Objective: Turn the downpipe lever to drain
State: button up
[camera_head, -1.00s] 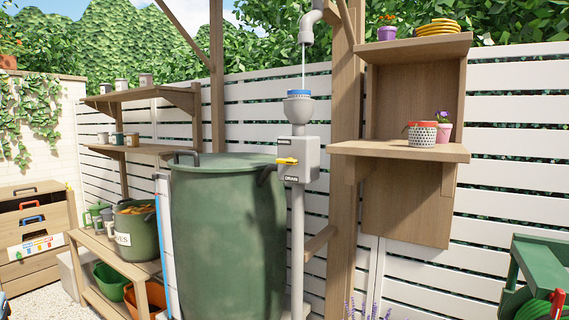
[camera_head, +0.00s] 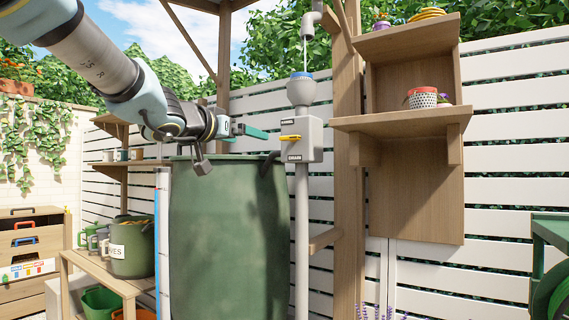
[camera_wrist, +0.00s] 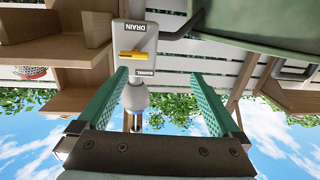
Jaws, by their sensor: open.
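The yellow downpipe lever (camera_head: 290,138) sits level on the front of the grey diverter box (camera_head: 305,141), between an upper label and a lower label reading DRAIN. The lever also shows in the wrist view (camera_wrist: 133,55), where the picture is upside down and the labels read DRAIN and BARREL. My gripper (camera_head: 252,132) is just left of the lever, above the barrel, apart from it. In the wrist view, its green fingers (camera_wrist: 162,85) are spread wide with nothing between them.
The green barrel (camera_head: 215,235) stands below my gripper, left of the grey downpipe (camera_head: 302,225). Water falls from the spout (camera_head: 308,22) into the blue-rimmed funnel (camera_head: 301,88). A wooden post and shelf (camera_head: 400,120) stand close on the right.

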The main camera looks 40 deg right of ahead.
aim_at(291, 138)
jog(key=d+r+m+g+h, duration=0.1)
jog(key=d, duration=1.1)
jog(key=shift+s+d+r+g+b, duration=0.2)
jog(key=shift+s+g+b, duration=0.15)
jog(key=shift+g+b, duration=0.1)
jog(key=c, duration=1.3)
